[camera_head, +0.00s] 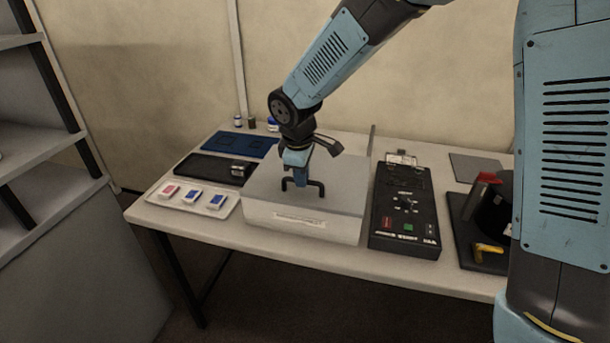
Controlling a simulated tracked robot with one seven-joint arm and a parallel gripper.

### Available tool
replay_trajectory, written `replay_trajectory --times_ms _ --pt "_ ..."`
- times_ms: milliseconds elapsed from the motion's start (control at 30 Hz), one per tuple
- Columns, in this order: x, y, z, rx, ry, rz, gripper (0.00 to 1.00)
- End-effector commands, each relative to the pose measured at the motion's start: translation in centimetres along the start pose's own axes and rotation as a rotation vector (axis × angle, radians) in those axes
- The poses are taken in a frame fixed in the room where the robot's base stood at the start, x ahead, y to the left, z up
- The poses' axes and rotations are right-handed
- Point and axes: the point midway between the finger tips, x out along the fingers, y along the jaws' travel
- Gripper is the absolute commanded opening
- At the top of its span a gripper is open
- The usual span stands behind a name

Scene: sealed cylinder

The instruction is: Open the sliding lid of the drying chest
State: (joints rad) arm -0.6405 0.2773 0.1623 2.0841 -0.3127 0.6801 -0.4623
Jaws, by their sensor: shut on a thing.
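The drying chest (296,226) is a low white box with a label on its front, standing in the middle of the table. Its grey sliding lid (345,200) lies flat over the top and appears closed. A dark bracket handle (319,188) stands up from the lid near the front. My gripper (300,184) points down over the lid and is shut on the handle. The fingertips are small in this view and partly hide the handle.
A black panel with buttons (405,215) stands close to the chest's right side. A white tray (160,201) with several small packs, a black tray (205,166) and a blue mat (240,143) lie to the left. Small bottles (272,124) stand behind. A black base with a yellow-handled item (487,250) is at the right.

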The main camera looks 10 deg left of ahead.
Motion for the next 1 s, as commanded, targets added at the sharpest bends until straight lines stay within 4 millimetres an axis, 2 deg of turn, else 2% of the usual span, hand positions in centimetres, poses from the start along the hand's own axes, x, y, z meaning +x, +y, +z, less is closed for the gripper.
replay_trajectory --times_ms 267,300,433,567,767,1000 --pt "0.0 -0.1 0.0 -0.001 0.0 -0.001 0.0" --pt "0.0 0.1 1.5 0.005 -0.001 0.0 0.0" --pt "0.1 0.2 0.3 -0.001 -0.003 -0.001 0.0" --pt "0.3 1.4 0.0 -0.001 -0.001 -0.001 0.0" --pt "1.2 5.8 -0.2 0.001 0.002 -0.001 0.0" --pt "2.6 12.7 -0.5 0.0 0.007 0.001 0.0"
